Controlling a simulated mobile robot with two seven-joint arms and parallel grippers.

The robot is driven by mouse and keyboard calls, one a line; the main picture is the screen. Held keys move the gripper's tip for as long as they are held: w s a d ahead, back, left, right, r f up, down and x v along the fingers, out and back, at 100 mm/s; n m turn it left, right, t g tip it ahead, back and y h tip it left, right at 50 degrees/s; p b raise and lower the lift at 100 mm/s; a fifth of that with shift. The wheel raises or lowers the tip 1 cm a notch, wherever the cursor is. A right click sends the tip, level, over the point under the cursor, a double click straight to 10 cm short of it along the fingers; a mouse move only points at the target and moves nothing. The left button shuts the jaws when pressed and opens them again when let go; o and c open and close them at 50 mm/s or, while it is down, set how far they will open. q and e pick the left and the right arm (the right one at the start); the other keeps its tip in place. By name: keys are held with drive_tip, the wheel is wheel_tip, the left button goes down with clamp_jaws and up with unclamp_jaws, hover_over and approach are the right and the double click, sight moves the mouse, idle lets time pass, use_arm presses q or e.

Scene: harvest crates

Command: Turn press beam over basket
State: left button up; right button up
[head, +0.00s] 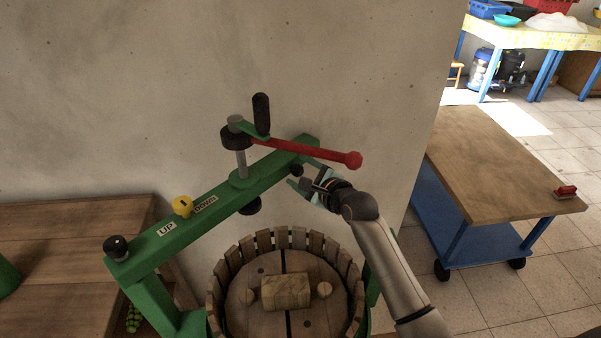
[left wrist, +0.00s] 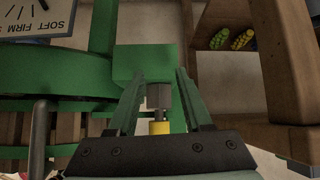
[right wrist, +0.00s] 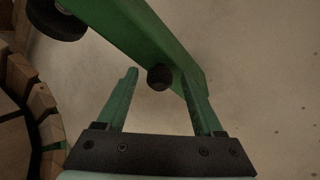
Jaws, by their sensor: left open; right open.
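The green press beam (head: 215,205) slants from the post at lower left up to the back right, above the slatted wooden basket (head: 239,250). A black knob (head: 296,170) sits near the beam's far end. My right gripper (head: 301,183) is open beside that end; in the right wrist view the knob (right wrist: 159,77) shows between its fingertips (right wrist: 159,76), with no clear contact. My left gripper (left wrist: 160,76) shows only in the left wrist view. It is open, with a dark grey pin (left wrist: 159,95) and yellow piece (left wrist: 160,127) between its fingers, in front of green metal.
A wooden block (head: 286,292) lies on the basket's round board. A wooden table (head: 60,235) stands left, a blue cart (head: 500,165) right. The wall is close behind.

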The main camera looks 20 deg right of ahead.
clamp_jaws()
idle(0.7)
idle(0.8)
